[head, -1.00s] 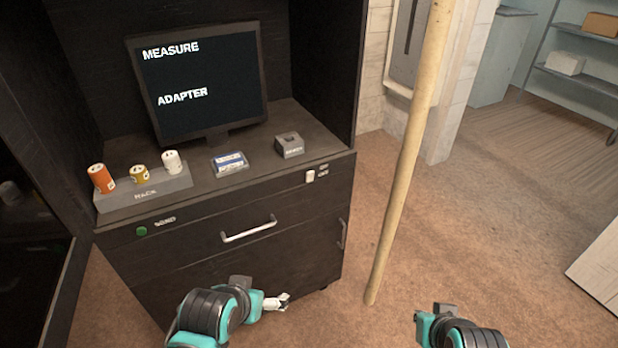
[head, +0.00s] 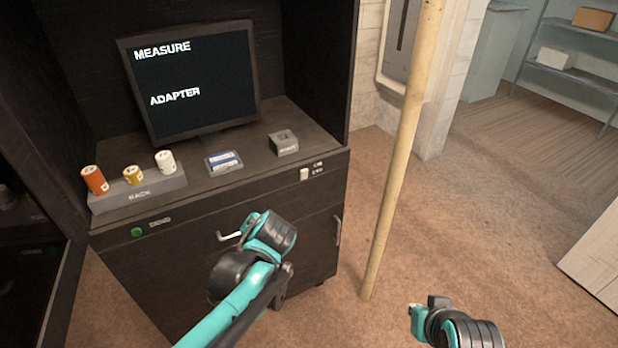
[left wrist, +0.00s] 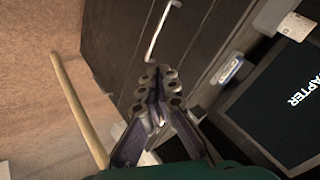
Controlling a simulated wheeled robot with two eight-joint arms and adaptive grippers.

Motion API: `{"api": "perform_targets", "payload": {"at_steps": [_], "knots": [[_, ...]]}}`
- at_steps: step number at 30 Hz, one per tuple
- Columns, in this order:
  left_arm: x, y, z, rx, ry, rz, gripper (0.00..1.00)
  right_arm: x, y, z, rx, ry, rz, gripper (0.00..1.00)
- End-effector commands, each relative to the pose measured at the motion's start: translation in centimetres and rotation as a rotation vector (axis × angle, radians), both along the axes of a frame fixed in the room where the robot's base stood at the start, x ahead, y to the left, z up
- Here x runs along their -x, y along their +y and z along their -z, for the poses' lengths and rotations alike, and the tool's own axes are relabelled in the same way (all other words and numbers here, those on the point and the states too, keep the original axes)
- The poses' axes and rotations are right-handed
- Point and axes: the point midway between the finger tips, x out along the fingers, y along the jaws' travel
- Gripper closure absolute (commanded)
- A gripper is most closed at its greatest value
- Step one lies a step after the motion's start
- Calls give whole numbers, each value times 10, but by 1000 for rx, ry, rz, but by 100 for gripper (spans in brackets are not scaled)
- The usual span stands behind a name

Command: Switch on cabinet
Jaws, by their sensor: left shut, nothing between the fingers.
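The black cabinet (head: 180,258) stands at the left of the head view. A small white switch (head: 304,174) sits at the right end of its front panel, beside small labels (head: 318,165); I cannot tell its position. A green button (head: 138,232) is at the panel's left end. My left arm reaches in front of the drawer, below and left of the switch, and hides its gripper in the head view. In the left wrist view the left gripper (left wrist: 158,95) is shut and empty, near the cabinet front. I cannot make out the switch there.
The lit monitor (head: 195,80) reads MEASURE, ADAPTER. A rack (head: 140,194) with three cylinders, a blue-and-white item (head: 223,162) and a grey block (head: 284,142) share the cabinet top. A wooden pole (head: 400,160) stands right of the cabinet. The drawer handle (head: 228,237) is partly hidden.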

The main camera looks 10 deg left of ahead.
Motion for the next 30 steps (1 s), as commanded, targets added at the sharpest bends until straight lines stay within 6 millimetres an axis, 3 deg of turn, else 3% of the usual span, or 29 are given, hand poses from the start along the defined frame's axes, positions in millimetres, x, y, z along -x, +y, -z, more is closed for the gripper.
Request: {"api": "perform_targets", "payload": {"at_steps": [1, 6, 15, 22, 30], "knots": [[-18, -4, 0, -52, -5, 15, 100, 0, 0, -1, 0, 0, 0, 100], [-70, -15, 1, -235, -33, 52, 100, 0, 0, -4, 0, 0, 0, 100], [-146, -55, 18, -550, -119, 103, 100, 0, 0, -8, 0, 0, 0, 100], [-180, -103, 42, -782, -218, 132, 100, 0, 0, -12, 0, 0, 0, 100], [-185, -156, 74, -1002, -345, 147, 100, 0, 0, -15, 0, 0, 0, 100]]}}
